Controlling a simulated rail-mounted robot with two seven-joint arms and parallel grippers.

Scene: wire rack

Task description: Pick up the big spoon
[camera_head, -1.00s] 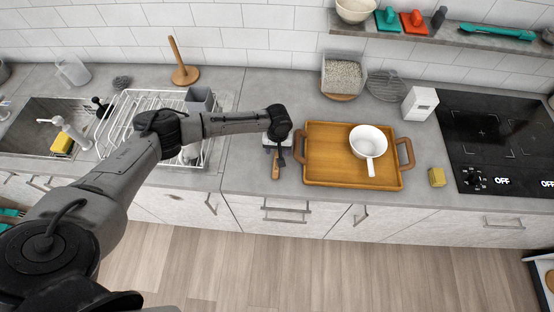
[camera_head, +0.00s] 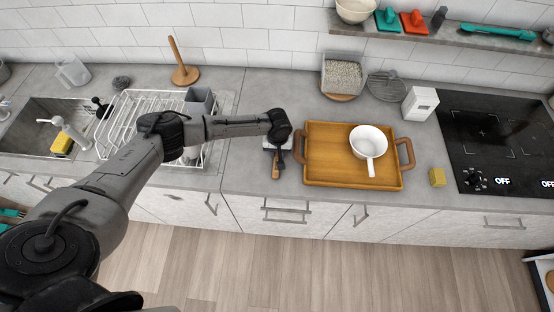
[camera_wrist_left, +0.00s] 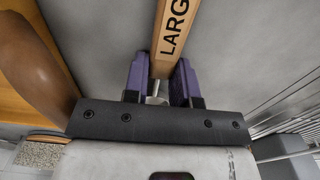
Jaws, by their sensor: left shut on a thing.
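The big spoon shows as a light wooden handle with the letters "LARG" (camera_wrist_left: 172,28) in the left wrist view. In the head view its handle (camera_head: 276,171) sticks out toward the counter's front edge, just left of the wooden tray. My left gripper (camera_wrist_left: 157,78) is shut on the handle, one purple finger on each side. In the head view this gripper (camera_head: 275,156) is low over the counter. A thin metal part shows between the fingers; the spoon's bowl is hidden. I cannot tell whether the spoon touches the counter. My right gripper is not in view.
A wooden tray (camera_head: 318,174) with a white pan (camera_head: 368,141) stands close to the right of the gripper. A white dish rack (camera_head: 122,128) stands to the left. A yellow block (camera_head: 437,177) and a black cooktop (camera_head: 490,130) are farther right.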

